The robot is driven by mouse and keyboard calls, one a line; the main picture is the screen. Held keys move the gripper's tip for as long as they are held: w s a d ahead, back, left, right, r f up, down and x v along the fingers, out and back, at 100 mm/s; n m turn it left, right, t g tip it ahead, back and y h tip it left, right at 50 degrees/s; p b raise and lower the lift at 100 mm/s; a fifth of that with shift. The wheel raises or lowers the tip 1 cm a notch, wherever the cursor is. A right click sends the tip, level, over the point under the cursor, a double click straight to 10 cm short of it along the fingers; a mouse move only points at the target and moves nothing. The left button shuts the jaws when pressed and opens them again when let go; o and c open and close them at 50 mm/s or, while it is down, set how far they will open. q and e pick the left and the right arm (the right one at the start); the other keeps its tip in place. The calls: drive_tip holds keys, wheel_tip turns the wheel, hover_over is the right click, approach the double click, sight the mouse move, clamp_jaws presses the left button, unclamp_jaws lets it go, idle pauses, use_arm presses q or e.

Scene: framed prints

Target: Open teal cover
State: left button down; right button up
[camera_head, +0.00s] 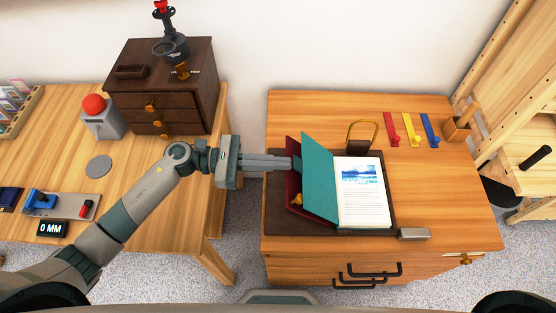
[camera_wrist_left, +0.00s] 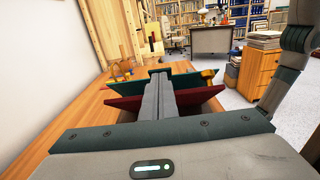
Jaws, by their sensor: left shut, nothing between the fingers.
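The teal cover (camera_head: 320,176) of a book stands raised and tilted to the left, in the head view. The book's white page (camera_head: 361,192), with a blue picture and text, lies exposed to its right. A dark red panel (camera_head: 293,168) stands just left of the teal cover, with a small yellow knob near its lower end. My left gripper (camera_head: 294,163) is shut and empty, its fingertips at the upper part of the red panel and teal cover; exact contact is unclear. The left wrist view shows the fingers (camera_wrist_left: 160,90) over the red panel (camera_wrist_left: 135,104) and teal cover (camera_wrist_left: 181,69).
The book lies on a dark mat (camera_head: 280,222) on a wooden cabinet top (camera_head: 440,190). A brass loop (camera_head: 362,126) stands behind it, and a grey block (camera_head: 413,234) lies at front right. Coloured hooks (camera_head: 411,129) lie at the back right. A dark drawer box (camera_head: 160,86) stands on the left table.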

use_arm(q)
drive_tip(key=shift+r, duration=0.1)
drive_tip(key=shift+d+r+y+p, duration=0.3)
drive_tip(key=shift+r+p, duration=0.15)
drive_tip(key=shift+p, duration=0.2)
drive_tip(key=d+r+y+p, duration=0.2)
drive_tip(key=r+p, duration=0.1)
drive_tip(key=p, duration=0.2)
drive_tip(key=shift+d+r, duration=0.15)
drive_tip(key=shift+d, duration=0.25)
drive_tip(key=d, duration=0.1)
drive_tip(key=d+r, duration=0.1)
drive_tip(key=d, duration=0.1)
drive_tip(key=shift+d+r+b, duration=0.15)
drive_tip(key=shift+d+b, duration=0.15)
drive_tip(key=shift+b, duration=0.05)
drive_tip(key=shift+a, duration=0.1)
